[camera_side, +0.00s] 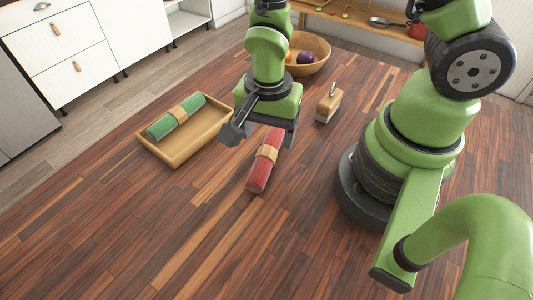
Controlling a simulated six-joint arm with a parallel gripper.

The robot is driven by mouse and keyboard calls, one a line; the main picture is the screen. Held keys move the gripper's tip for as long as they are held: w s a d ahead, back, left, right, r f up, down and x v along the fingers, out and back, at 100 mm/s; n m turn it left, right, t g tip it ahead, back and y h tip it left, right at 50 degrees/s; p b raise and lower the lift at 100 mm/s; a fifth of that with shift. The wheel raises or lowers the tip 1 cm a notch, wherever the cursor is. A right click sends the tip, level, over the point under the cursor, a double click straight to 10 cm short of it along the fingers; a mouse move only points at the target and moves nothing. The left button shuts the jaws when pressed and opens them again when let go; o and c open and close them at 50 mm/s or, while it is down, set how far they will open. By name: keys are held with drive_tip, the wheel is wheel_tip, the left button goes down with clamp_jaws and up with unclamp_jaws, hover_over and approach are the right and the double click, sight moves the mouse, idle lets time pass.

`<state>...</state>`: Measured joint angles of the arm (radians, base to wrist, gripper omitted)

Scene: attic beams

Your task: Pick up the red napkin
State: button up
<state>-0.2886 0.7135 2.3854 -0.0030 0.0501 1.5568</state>
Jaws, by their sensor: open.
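The red napkin (258,177) is rolled up with a tan band (268,153) around its middle. It lies on the dark wooden table in the middle of the view. My gripper (261,139) is open over the far part of the napkin. One finger shows left of the napkin and the other near its right side. The napkin's far end is partly hidden by my gripper. I cannot tell whether the fingers touch it.
A wooden tray (176,158) with a rolled green napkin (165,124) in it stands to the left. A wooden block (328,106) with a small metal part on top is to the right. A wooden bowl (318,50) with fruit is behind. The front table area is clear.

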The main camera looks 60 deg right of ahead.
sight(267, 150)
drive_tip(key=shift+a+f, duration=0.1)
drive_tip(key=shift+f, duration=3.05)
drive_tip(key=c, duration=1)
